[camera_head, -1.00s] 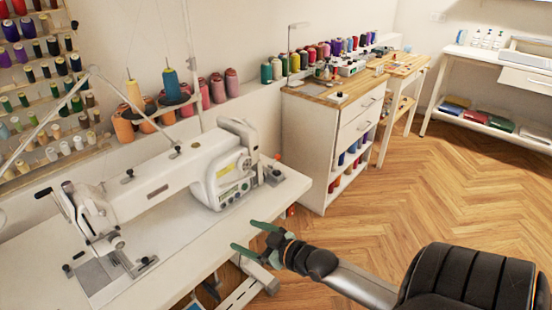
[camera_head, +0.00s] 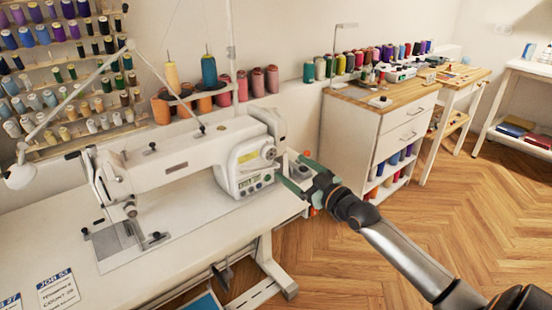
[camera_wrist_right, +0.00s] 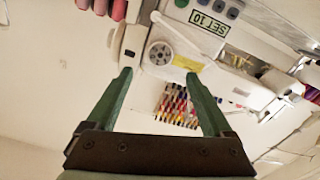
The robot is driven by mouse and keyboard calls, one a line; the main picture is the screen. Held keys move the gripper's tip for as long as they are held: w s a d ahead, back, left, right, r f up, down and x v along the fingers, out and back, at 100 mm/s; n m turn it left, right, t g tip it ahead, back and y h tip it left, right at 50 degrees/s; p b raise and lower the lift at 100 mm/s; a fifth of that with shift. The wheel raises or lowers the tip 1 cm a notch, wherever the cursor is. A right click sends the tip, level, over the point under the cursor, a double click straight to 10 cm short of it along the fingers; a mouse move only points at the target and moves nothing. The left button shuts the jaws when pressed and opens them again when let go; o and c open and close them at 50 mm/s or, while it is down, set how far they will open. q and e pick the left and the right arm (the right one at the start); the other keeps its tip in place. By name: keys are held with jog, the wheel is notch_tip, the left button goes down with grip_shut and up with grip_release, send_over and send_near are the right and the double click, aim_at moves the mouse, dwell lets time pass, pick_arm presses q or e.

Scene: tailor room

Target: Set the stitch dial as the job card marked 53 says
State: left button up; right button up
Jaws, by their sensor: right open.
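The white sewing machine (camera_head: 190,165) stands on the white table at left, its control panel (camera_head: 250,180) with display and buttons on its right end. A round dial (camera_wrist_right: 160,53) shows in the right wrist view, beside a display (camera_wrist_right: 208,22) that seems to read SEL 10, upside down. I cannot tell for sure that it is the stitch dial. The job card marked 53 (camera_head: 58,291) lies at the table's front left; its lower lines are small, one starting with COUNT. My right gripper (camera_head: 297,174) is open and empty, just right of the panel. My left gripper is out of view.
Another card (camera_head: 11,301) lies left of card 53, cut off by the frame. A thread stand (camera_head: 190,100) rises behind the machine. A wooden-topped drawer cabinet (camera_head: 375,130) stands right of the table. The floor at right is clear.

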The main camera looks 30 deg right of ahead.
aim_at(271, 154)
jog(key=w, duration=0.2)
jog(key=w+b, duration=0.1)
jog(key=w, duration=0.5)
jog(key=shift+a, duration=0.3)
grip_shut()
dwell(0.4)
